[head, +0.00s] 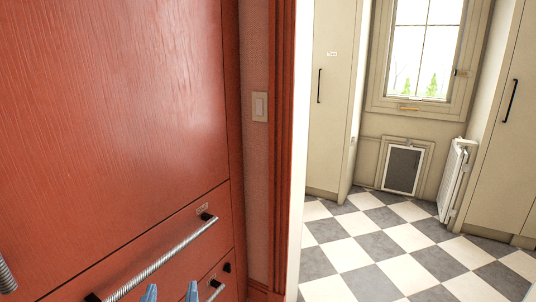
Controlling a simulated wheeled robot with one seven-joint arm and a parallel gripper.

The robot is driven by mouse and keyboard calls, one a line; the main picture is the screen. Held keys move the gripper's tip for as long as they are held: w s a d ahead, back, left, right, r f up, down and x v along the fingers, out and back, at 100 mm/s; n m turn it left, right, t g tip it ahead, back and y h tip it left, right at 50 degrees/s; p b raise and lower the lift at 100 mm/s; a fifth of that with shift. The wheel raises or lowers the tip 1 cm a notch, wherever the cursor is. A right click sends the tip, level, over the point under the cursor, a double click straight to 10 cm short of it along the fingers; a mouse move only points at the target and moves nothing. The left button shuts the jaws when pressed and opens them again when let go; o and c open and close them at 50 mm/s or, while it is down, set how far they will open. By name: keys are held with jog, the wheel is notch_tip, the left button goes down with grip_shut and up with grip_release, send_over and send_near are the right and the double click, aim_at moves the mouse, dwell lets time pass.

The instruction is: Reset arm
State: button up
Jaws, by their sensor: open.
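My gripper (171,293) shows only as two light blue fingertips at the bottom edge of the head view. The fingertips are apart, with nothing seen between them. They appear in front of the red cabinet (110,110), near the metal bar handle (160,262) of a lower drawer. Whether they touch anything cannot be told. The rest of my arm is out of view. No canister is in view.
The red cabinet fills the left. A light switch (260,107) is on the narrow wall beside the doorway. Beyond it lies a clear checkered floor (385,247), with cream cabinets (330,90), a window (425,50) and a white radiator (455,180).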

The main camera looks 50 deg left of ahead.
jog(key=w+d+f+m+t+h, duration=0.15)
jog(key=d+f, duration=0.25)
jog(key=d, duration=0.6)
jog(key=w+d+f+m+t+h, duration=0.15)
jog(key=d+f, duration=0.35)
jog(key=d, duration=0.5)
jog(key=w+d+f+m+t+h, duration=0.15)
jog(key=d+f, duration=0.25)
jog(key=d, duration=0.7)
jog(key=s+d+r+m+h, duration=0.1)
jog(key=s+d+m+h, duration=0.1)
jog(key=s+d, duration=0.3)
jog(key=s+d+r+m+t+h, duration=0.1)
jog(key=s+d+h, duration=0.3)
jog(key=d, duration=0.6)
jog(key=s+d+r+m+h, duration=0.3)
jog(key=s+d, duration=0.5)
jog(key=shift+d+r+t+h, duration=0.2)
jog(key=shift+d+t+h, duration=0.1)
jog(key=shift+t+h, duration=0.05)
jog(key=shift+s+m, duration=0.1)
jog(key=shift+m, duration=0.15)
